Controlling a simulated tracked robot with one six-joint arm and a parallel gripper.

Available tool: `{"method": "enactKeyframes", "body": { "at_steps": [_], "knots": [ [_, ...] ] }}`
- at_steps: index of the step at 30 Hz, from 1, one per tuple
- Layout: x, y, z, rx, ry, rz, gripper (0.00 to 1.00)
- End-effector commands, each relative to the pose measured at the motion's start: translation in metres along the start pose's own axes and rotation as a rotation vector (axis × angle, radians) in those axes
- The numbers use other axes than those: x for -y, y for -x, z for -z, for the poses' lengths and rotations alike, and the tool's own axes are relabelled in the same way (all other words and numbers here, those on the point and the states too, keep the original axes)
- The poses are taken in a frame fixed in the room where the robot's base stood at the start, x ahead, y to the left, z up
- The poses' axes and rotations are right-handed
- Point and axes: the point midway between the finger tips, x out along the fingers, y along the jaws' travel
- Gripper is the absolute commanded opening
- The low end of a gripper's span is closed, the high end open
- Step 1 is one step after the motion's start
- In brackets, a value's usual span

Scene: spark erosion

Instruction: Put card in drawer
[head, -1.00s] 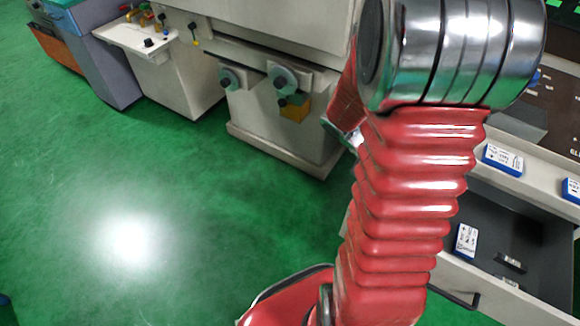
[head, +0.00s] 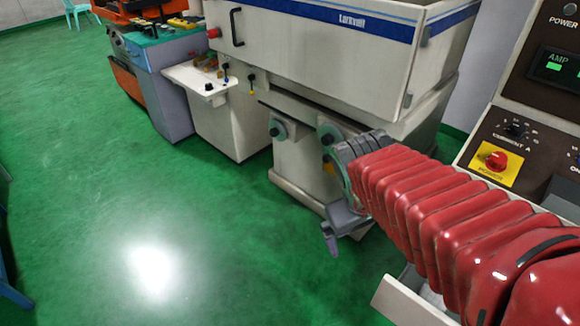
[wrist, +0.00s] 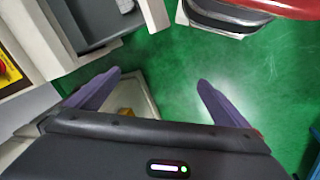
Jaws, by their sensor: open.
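My gripper (head: 336,222) is at the end of the red-sleeved arm, in the middle of the head view, in front of the large cream machine. In the wrist view the drawer's dark inside (wrist: 88,20) is at the upper left, apart from the fingers.
The cream machine (head: 350,45) with handwheels stands behind my gripper. A control panel (head: 520,140) with a red knob on yellow stands at the right, above the drawer. Green floor (head: 130,200) is free on the left.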

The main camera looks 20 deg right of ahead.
Motion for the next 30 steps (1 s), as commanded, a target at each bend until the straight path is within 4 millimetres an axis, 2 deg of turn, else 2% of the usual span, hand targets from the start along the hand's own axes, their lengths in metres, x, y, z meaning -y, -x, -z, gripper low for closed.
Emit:
{"method": "enactKeyframes", "body": {
  "at_steps": [1,9,13,18,30],
  "knots": [
    [0.01,0.011,0.003,-0.046,-0.012,0.02,1.0],
    [0.059,0.061,0.009,-0.252,-0.081,0.158,1.0],
    [0.076,0.079,0.009,-0.321,-0.102,0.215,1.0],
    [0.085,0.088,0.009,-0.351,-0.114,0.246,1.0],
    [0.084,0.087,0.009,-0.35,-0.114,0.245,1.0]
  ]
}}
